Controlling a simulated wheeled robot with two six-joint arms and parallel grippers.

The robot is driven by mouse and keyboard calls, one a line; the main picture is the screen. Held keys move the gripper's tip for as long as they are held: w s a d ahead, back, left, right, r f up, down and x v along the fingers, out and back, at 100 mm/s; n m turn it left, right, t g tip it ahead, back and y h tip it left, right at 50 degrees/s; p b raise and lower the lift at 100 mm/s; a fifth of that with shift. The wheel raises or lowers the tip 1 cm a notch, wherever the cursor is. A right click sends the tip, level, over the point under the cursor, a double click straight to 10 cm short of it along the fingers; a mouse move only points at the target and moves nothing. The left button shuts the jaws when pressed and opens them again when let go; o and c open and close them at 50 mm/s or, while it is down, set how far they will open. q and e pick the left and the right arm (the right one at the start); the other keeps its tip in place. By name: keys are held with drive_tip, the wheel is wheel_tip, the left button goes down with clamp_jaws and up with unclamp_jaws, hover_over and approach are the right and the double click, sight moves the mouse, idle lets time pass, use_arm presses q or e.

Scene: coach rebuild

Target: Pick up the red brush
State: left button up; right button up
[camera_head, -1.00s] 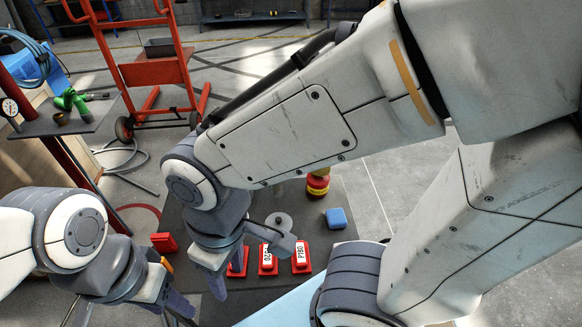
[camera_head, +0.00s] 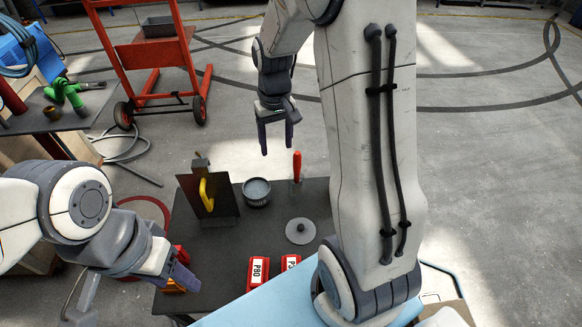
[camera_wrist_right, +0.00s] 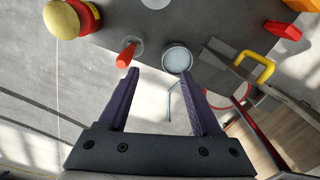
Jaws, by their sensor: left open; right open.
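The upright red handle (camera_head: 297,166), which looks like the red brush, stands at the far edge of the dark table (camera_head: 232,236). In the right wrist view the red handle (camera_wrist_right: 127,56) lies ahead of the left finger, with a pale round part at its end. My right gripper (camera_head: 277,149) is open and empty, beyond the table's far edge and left of the handle. Its fingers, also in the right wrist view (camera_wrist_right: 165,86), do not touch the handle. My left gripper (camera_head: 182,280) is open at the table's left side, near a red and orange item partly hidden by it.
A grey disc with a knob (camera_head: 300,231) and red blocks (camera_head: 258,273) lie nearer. A red and yellow can (camera_wrist_right: 88,15) shows in the wrist view.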

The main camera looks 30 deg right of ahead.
drive_tip(key=shift+m, duration=0.7)
drive_tip(key=d, duration=0.2)
drive_tip(key=d+f, duration=0.1)
drive_tip(key=d, duration=0.1)
drive_tip(key=w+d+f, duration=0.1)
drive_tip(key=shift+d+f, duration=0.2)
drive_tip(key=shift+d, duration=0.2)
drive_tip(key=f, duration=0.2)
drive_tip(key=d+f, duration=0.1)
drive_tip(key=f, duration=0.1)
drive_tip(key=shift+s+f+p, duration=0.1)
drive_tip(key=shift+f+p, duration=0.2)
drive_tip(key=p, duration=0.2)
hover_over(297, 182)
drive_tip(key=f, duration=0.5)
drive_tip(key=shift+w+d+f, duration=0.15)
drive_tip(key=shift+w+f, duration=0.05)
drive_tip(key=shift+w, duration=0.15)
drive_tip(key=shift+f, duration=0.35)
clamp_jaws()
